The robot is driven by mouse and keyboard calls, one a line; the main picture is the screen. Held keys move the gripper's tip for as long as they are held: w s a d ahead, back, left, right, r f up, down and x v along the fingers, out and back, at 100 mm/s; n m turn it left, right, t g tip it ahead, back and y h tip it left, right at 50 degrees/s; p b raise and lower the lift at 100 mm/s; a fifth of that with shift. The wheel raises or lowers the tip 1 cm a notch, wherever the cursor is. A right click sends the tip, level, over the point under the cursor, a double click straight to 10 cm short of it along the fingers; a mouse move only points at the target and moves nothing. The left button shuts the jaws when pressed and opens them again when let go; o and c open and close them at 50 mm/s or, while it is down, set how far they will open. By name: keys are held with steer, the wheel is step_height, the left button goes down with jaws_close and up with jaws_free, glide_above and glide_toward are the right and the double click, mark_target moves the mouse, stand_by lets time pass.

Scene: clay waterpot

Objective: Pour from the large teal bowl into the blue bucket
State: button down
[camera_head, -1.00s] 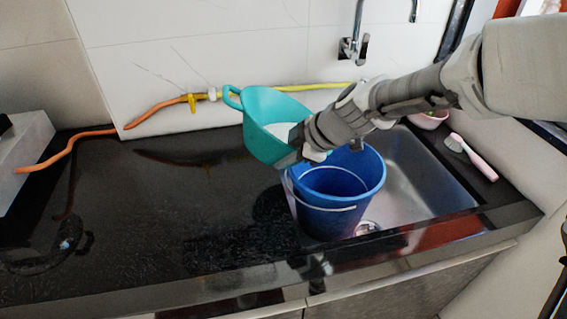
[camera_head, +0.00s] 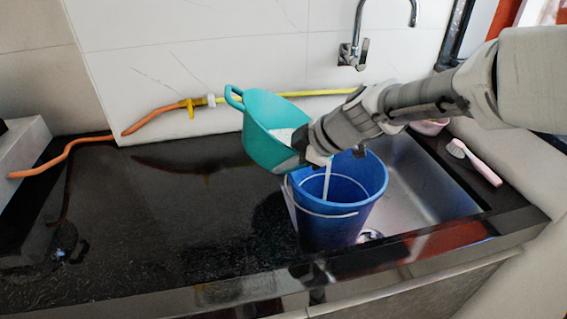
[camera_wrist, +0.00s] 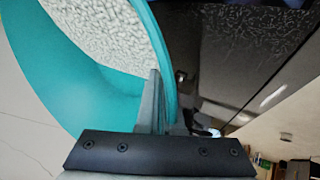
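The large teal bowl (camera_head: 256,137) hangs tilted toward the right, above the left side of the blue bucket (camera_head: 328,226). Pale contents show inside the bowl, and a thin whitish stream (camera_head: 327,180) falls from beside my gripper into the bucket. My gripper (camera_head: 303,143) is shut on the bowl's right rim. In the wrist view, the fingers (camera_wrist: 157,100) pinch the rim of the teal bowl (camera_wrist: 85,80), with whitish, rough-looking contents (camera_wrist: 100,32) inside. The bucket stands upright, its white handle lowered at the front. The bucket's bottom is hidden.
A metal sink (camera_head: 415,185) lies right of the bucket. A pink brush (camera_head: 472,162) and a pink bowl (camera_head: 430,127) are on its far right edge. A tap (camera_head: 354,52) is on the wall. An orange and yellow hose (camera_head: 160,115) runs along the back.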

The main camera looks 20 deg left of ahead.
steer(key=shift+d+b, duration=0.1)
steer(key=shift+b, duration=0.65)
steer(key=shift+w+r+g+y+b, duration=0.1)
steer(key=shift+r+g+y+b, duration=0.2)
steer(key=shift+y+b, duration=0.45)
steer(key=shift+w+d+m+b, duration=0.1)
steer(key=shift+d+m+b, duration=0.15)
steer(key=shift+b, duration=1.4)
steer(key=shift+w+d+r+m+g+y+b, duration=0.15)
steer(key=shift+y+b, duration=0.25)
steer(key=shift+b, duration=0.5)
steer(key=shift+d+r+m+g+y+b, duration=0.1)
steer(key=shift+r+g+y+b, duration=0.2)
steer(key=shift+b, duration=0.55)
steer(key=shift+w+d+r+y+b, duration=0.15)
steer(key=shift+d+r+y+b, duration=0.15)
steer(key=shift+y+b, duration=0.45)
steer(key=shift+w+d+r+m+g, duration=0.15)
steer(key=shift+r+m+g, duration=0.2)
steer(key=shift+r, duration=0.15)
steer(key=shift+d+r+y, duration=0.1)
steer(key=shift+r+y, duration=0.05)
steer(key=shift+y, duration=0.15)
stand_by(0.4)
steer(key=shift+w+d+r+y, duration=0.25)
steer(key=shift+d+r+y, duration=0.05)
steer(key=shift+r+y, duration=0.15)
